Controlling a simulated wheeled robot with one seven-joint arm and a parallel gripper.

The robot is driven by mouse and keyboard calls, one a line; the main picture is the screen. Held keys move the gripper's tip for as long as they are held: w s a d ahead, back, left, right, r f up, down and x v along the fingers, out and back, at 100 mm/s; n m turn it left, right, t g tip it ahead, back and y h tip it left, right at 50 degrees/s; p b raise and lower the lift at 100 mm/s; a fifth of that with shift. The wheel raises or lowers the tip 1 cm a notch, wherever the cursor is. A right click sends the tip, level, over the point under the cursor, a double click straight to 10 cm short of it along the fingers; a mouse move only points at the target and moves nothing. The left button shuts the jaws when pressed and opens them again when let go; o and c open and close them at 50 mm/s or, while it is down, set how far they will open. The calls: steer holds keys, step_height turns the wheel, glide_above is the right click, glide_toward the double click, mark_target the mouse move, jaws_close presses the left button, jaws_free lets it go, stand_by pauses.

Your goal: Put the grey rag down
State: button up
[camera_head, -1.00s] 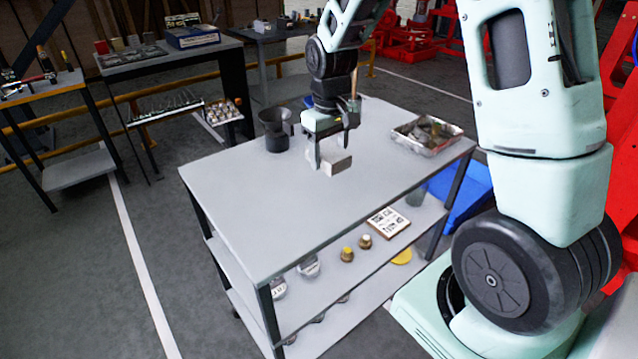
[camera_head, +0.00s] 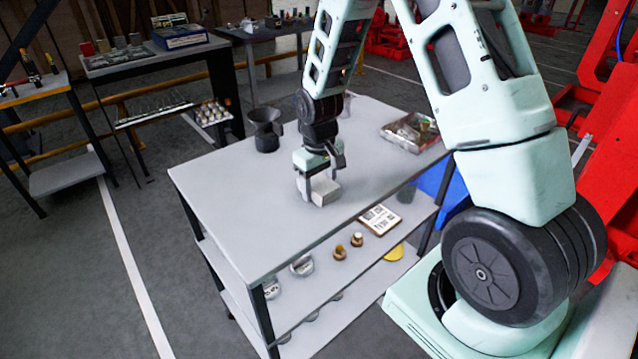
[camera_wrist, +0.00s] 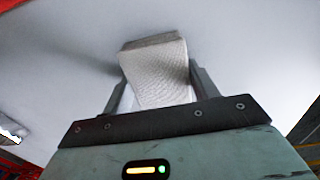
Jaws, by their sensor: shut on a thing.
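My gripper (camera_head: 318,188) is over the front middle part of the grey table top (camera_head: 235,215). It is shut on the grey rag (camera_head: 326,191), a light grey block-like piece between the fingers. In the wrist view the rag (camera_wrist: 158,75) shows a woven texture and sits between both fingers, with the table surface (camera_wrist: 60,60) behind it. The rag is at or very near the table top; I cannot tell for sure whether it touches.
A dark funnel-topped jug (camera_head: 265,130) stands at the table's back left. A metal tray of parts (camera_head: 410,132) is at the back right. The table's left part is clear. Jars and a printed card (camera_head: 380,217) are on the shelf below.

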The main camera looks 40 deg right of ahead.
mark_target(318, 183)
steer(key=o, duration=0.9)
steer(key=shift+f, duration=0.1)
steer(key=shift+o, duration=0.2)
step_height(318, 183, up, 12)
steer(key=s+a+r+n, duration=0.2)
steer(key=s+a, duration=0.3)
steer(key=a, duration=0.7)
steer(key=s+a+n, duration=0.2)
steer(key=s+a, duration=0.4)
steer(key=s, duration=0.3)
steer(key=s+a+r+n, duration=0.1)
steer(key=s+a+n, duration=0.2)
steer(key=s+a, duration=0.3)
steer(key=s, duration=0.4)
steer(key=shift+a+r+y, duration=0.15)
steer(key=shift+a+y, duration=0.05)
steer(key=shift+y, duration=0.1)
